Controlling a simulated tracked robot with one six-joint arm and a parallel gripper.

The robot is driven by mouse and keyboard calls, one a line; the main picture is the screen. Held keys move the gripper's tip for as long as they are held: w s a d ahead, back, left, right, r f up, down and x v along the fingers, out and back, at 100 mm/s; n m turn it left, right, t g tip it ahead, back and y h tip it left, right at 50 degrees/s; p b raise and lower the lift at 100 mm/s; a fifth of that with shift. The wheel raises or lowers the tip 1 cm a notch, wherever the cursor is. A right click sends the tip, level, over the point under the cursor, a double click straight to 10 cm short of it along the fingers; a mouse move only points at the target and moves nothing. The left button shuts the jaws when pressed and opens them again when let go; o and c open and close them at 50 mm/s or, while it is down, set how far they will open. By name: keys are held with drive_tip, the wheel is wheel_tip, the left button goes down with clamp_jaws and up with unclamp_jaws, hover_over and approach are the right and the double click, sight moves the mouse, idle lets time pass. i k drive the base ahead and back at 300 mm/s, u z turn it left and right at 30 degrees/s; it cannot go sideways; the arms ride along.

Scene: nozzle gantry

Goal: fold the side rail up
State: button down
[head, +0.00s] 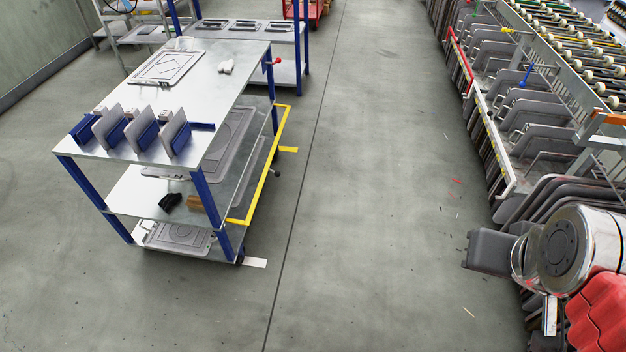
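The side rail (268,163) is a thin yellow bar with short end arms. It runs along the right side of a cart with a metal top (215,95) and blue posts. The rail sticks out from the cart, below the level of its top. Part of my arm shows at the lower right, well apart from the rail. No gripper fingers are visible, so I cannot see whether they are open or shut.
The floor (370,180) between cart and right-hand racks is clear. A roller rack (560,50) with grey trays lines the right. Another table (245,38) stands behind.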

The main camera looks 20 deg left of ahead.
sight(276, 173)
drive_tip(key=z, duration=0.3)
drive_tip(key=k, duration=0.5)
drive_tip(key=z, duration=0.05)
drive_tip(key=i, duration=0.8)
drive_tip(key=u, duration=0.6)
drive_tip(key=i, duration=0.75)
drive_tip(key=u, duration=0.65)
drive_tip(key=i, duration=0.65)
drive_tip(key=u, duration=1.1)
drive_tip(key=i, duration=0.95)
drive_tip(key=u, duration=0.65)
